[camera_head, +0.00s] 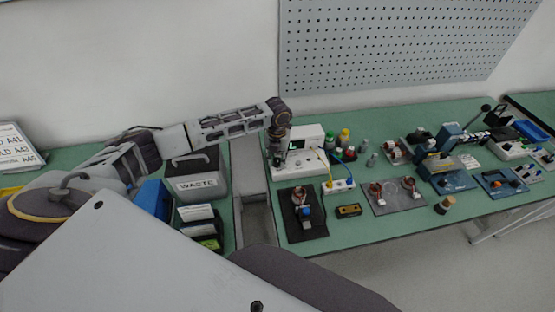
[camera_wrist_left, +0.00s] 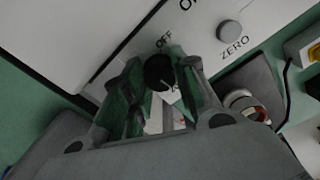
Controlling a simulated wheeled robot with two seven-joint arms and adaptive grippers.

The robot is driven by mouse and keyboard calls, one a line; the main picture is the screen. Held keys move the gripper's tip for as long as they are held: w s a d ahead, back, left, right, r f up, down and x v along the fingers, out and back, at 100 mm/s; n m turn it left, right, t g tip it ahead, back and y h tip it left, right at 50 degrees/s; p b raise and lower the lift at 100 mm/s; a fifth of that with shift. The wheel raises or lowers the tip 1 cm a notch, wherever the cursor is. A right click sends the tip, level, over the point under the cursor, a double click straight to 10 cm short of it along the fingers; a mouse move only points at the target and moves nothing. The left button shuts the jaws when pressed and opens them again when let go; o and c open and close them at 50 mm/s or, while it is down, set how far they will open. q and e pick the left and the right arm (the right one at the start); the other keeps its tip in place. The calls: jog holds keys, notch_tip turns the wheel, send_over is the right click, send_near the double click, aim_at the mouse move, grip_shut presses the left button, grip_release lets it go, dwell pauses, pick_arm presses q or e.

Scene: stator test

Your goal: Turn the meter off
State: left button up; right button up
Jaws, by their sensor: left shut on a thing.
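The meter is a white box (camera_head: 310,161) with a small screen, standing at the back of the green bench. In the left wrist view its white front panel (camera_wrist_left: 110,22) shows a round black knob (camera_wrist_left: 158,71), an OFF mark beside the knob, and a grey ZERO button (camera_wrist_left: 229,31). My left gripper (camera_wrist_left: 163,80) reaches down to the panel with its fingers on both sides of the knob, shut on it. In the head view my left gripper (camera_head: 279,157) is at the left part of the meter. My right gripper is not in view.
A grey WASTE bin (camera_head: 197,182) and a grey channel-like tray (camera_head: 250,190) stand left of the meter. A dark mat (camera_head: 310,226) with a motor part lies in front. A small white box with cables (camera_head: 338,187) stands close by. Several bottles stand behind.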

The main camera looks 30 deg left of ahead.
pick_arm(q)
jog(key=shift+r+n+p, duration=0.15)
jog(key=shift+n+p, duration=1.45)
jog(key=shift+n, duration=0.1)
jog(key=shift+n+p, duration=0.9)
jog(key=shift+n, duration=3.4)
jog(key=o, duration=0.8)
